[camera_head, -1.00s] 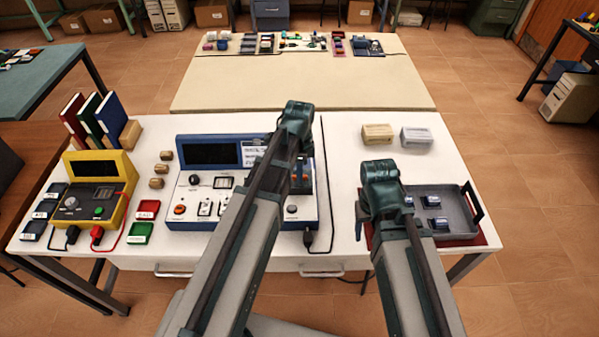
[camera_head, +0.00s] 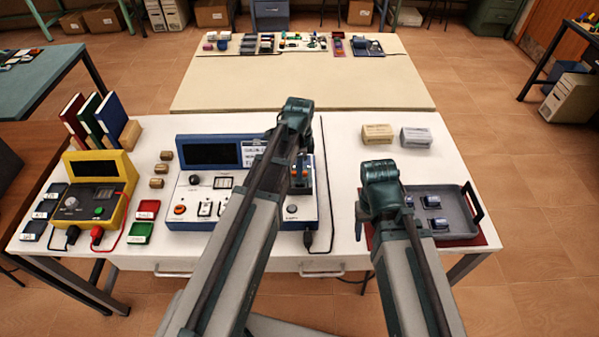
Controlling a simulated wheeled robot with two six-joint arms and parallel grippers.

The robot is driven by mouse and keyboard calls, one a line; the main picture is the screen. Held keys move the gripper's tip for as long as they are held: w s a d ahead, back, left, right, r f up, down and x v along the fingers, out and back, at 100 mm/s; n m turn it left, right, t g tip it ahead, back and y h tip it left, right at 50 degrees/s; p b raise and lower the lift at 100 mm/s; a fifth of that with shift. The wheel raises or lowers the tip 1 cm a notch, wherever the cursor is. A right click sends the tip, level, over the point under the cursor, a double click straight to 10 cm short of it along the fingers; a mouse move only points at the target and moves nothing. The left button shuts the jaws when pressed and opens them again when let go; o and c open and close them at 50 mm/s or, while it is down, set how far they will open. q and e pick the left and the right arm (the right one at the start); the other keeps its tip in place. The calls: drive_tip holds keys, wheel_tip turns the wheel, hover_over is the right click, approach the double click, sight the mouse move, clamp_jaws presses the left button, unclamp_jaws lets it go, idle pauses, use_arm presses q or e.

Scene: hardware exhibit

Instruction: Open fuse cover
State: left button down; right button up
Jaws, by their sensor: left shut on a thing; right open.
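The blue test unit (camera_head: 222,218) with a dark screen stands on the white table. My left gripper (camera_head: 300,158) is over the right end of this unit, at the fuse section (camera_head: 304,176). It is shut on what appears to be the fuse cover, but my wrist and forearm hide the cover and the fingertips. How far the cover is open cannot be made out. My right gripper (camera_head: 366,222) is open, beside the left edge of the grey tray (camera_head: 466,222), with its fingers mostly hidden by the arm.
The tray holds several small blue parts (camera_head: 433,202). A beige box (camera_head: 377,134) and a grey box (camera_head: 416,137) stand behind it. A yellow meter (camera_head: 118,180), wooden blocks (camera_head: 157,183) and books (camera_head: 112,115) are at the left. A black cable (camera_head: 322,180) runs right of the unit.

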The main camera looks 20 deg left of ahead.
use_arm(q)
drive_tip(key=w, duration=0.2)
drive_tip(key=w+a, duration=0.1)
drive_tip(key=w, duration=0.3)
drive_tip(key=shift+a, duration=0.35)
drive_tip(key=shift+s, duration=0.1)
drive_tip(key=c, duration=0.9)
unclamp_jaws()
wheel_tip(320, 180, up, 14)
drive_tip(key=p, duration=1.4)
drive_tip(key=shift+s+d+f, duration=0.1)
drive_tip(key=shift+f, duration=0.05)
